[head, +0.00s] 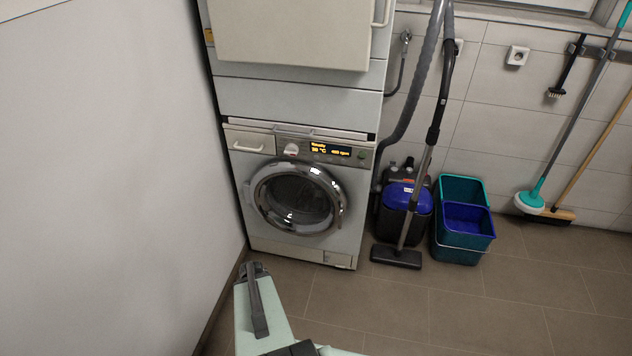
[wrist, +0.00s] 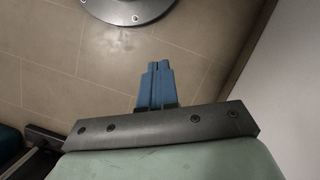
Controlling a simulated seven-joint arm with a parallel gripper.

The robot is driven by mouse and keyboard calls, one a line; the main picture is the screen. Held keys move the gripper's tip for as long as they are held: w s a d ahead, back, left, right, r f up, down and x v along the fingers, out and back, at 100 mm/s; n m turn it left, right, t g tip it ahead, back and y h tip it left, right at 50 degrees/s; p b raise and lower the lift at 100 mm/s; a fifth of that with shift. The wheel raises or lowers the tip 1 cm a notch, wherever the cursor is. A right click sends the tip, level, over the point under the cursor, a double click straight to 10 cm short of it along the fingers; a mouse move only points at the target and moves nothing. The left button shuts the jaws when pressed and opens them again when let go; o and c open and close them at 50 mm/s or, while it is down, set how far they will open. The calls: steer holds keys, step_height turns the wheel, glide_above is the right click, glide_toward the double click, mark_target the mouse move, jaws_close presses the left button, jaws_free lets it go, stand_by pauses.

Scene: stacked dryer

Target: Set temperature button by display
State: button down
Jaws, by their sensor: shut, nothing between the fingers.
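The lower machine (head: 320,245) has a round glass door (head: 298,197) and a control panel. On the panel, a lit display (head: 330,149) shows yellow text, with a pale round knob (head: 291,149) to its left. The temperature button by the display is too small to make out. In the wrist view, my gripper (wrist: 159,66) has its blue fingers together with nothing between them, above the floor. It is well apart from the panel. In the head view, my arm shows at the bottom, low in front of the machine, and the fingers cannot be made out.
An upper appliance (head: 300,100) stands on top of the machine. A pale wall (head: 110,180) is close on the left. A vacuum cleaner (head: 405,205) and buckets (head: 463,222) stand on the right. The tiled floor (head: 470,310) in front is clear.

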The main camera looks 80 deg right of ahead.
mark_target(316, 157)
steer(key=s+d+r+m+t+h, duration=0.2)
steer(key=d+r+m+t, duration=0.25)
steer(key=d, duration=0.45)
steer(key=s+d+r+m+t+h, duration=0.25)
steer(key=d+r, duration=0.25)
steer(key=d, duration=0.5)
steer(key=s+d+r+m+t+h, duration=0.2)
steer(key=d+r+m+t, duration=0.25)
steer(key=d, duration=0.45)
steer(key=d+r+m+t+h, duration=0.2)
steer(key=d+r+m+h, duration=0.7)
steer(key=d+r+m, duration=0.2)
step_height(316, 157, up, 2)
steer(key=shift+s+d+r+m, duration=0.15)
steer(key=shift+d+m, duration=0.2)
steer(key=shift+d, duration=0.85)
steer(key=shift+d+t+h, duration=0.15)
steer(key=shift+t+h, duration=0.1)
steer(key=shift+d, duration=4.3)
steer(key=shift+d, duration=0.2)
steer(key=shift+d, duration=0.2)
